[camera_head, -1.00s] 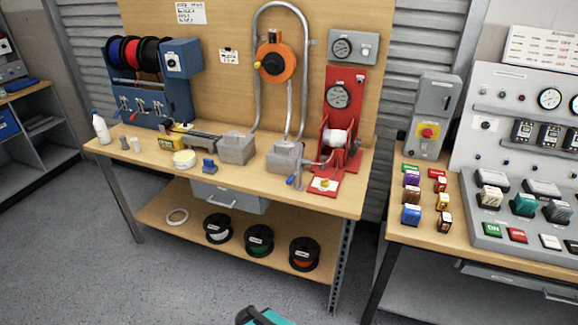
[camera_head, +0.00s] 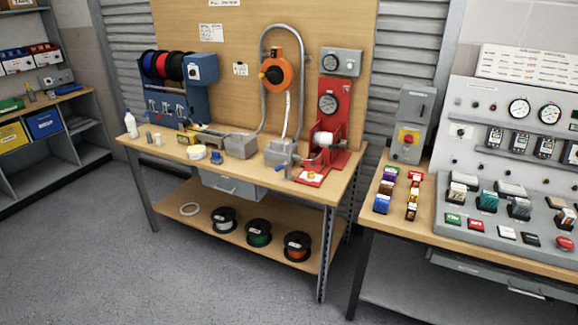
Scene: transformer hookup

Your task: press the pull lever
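The red puller stand (camera_head: 335,113) with a round gauge and a white drum (camera_head: 323,139) stands at the right end of the wooden bench. A small lever with a blue handle (camera_head: 288,172) sticks up at the bench's front edge, left of the stand's red base. I cannot tell for sure whether this is the pull lever; it is small in the picture. A grey box (camera_head: 281,153) with a conduit rising from it stands just behind. My gripper is not in view.
The wooden bench (camera_head: 190,163) also holds a blue spool rack (camera_head: 168,90) and a grey box (camera_head: 240,146). A second bench (camera_head: 372,215) with a control panel (camera_head: 510,140) stands at the right. Shelves (camera_head: 60,152) are at the far left. The floor in front is clear.

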